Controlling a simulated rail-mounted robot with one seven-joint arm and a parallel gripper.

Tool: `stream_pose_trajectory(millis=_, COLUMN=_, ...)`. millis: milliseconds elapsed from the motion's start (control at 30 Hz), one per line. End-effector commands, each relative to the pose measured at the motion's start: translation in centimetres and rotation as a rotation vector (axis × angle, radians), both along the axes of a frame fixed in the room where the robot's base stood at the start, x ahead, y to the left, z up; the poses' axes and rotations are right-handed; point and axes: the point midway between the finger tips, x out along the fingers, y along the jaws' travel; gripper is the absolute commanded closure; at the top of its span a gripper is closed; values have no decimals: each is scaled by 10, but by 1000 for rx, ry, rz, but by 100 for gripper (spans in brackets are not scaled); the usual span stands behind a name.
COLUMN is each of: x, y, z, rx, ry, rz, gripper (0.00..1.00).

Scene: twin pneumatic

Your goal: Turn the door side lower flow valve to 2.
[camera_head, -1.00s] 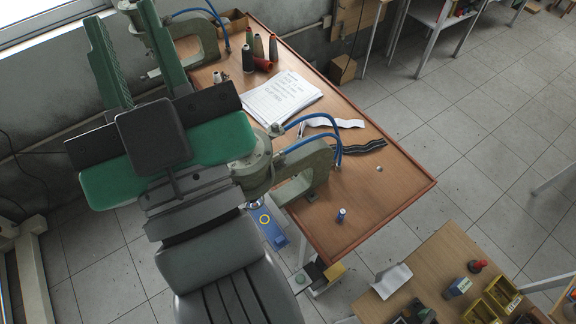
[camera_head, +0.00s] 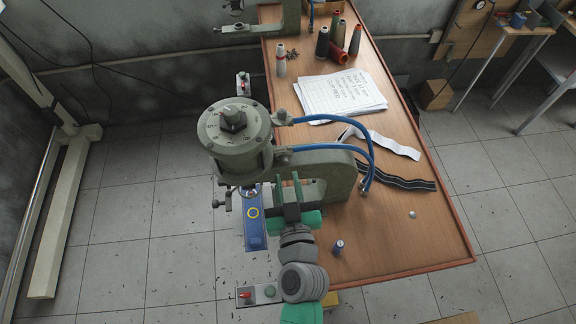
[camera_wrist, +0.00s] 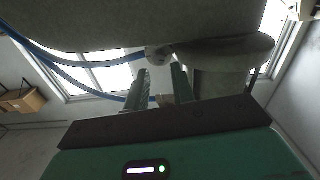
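A grey-green press (camera_head: 238,150) stands at the table's left edge, with a numbered dial (camera_head: 232,118) on top. Two blue hoses meet its side at an upper fitting (camera_head: 283,118) and a lower fitting (camera_head: 282,156); I cannot read any valve setting. My gripper (camera_head: 288,180) is below the press arm in the head view, its two green fingers pointing up the picture. In the wrist view my gripper (camera_wrist: 159,72) has its fingers apart, with nothing held between them. A small pale fitting (camera_wrist: 158,54) shows near the fingertips there, below the press body (camera_wrist: 105,22).
A second press (camera_head: 292,18) stands at the far end of the table.

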Motion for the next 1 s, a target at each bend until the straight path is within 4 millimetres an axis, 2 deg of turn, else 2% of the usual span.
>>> stream_pose_trajectory(millis=100, x=21, y=3, z=2, rx=1, ry=-1, rz=0, gripper=75)
stream_pose_trajectory(millis=300, x=38, y=6, z=1, rx=1, ry=0, rz=0, gripper=75)
stream_pose_trajectory(millis=533, x=39, y=6, z=0, rx=0, ry=0, rz=0, gripper=75)
stream_pose_trajectory(millis=667, x=39, y=6, z=0, rx=0, ry=-1, rz=0, gripper=99)
stream_pose_trajectory(millis=1000, x=39, y=6, z=0, rx=39, ry=5, rz=0, gripper=100)
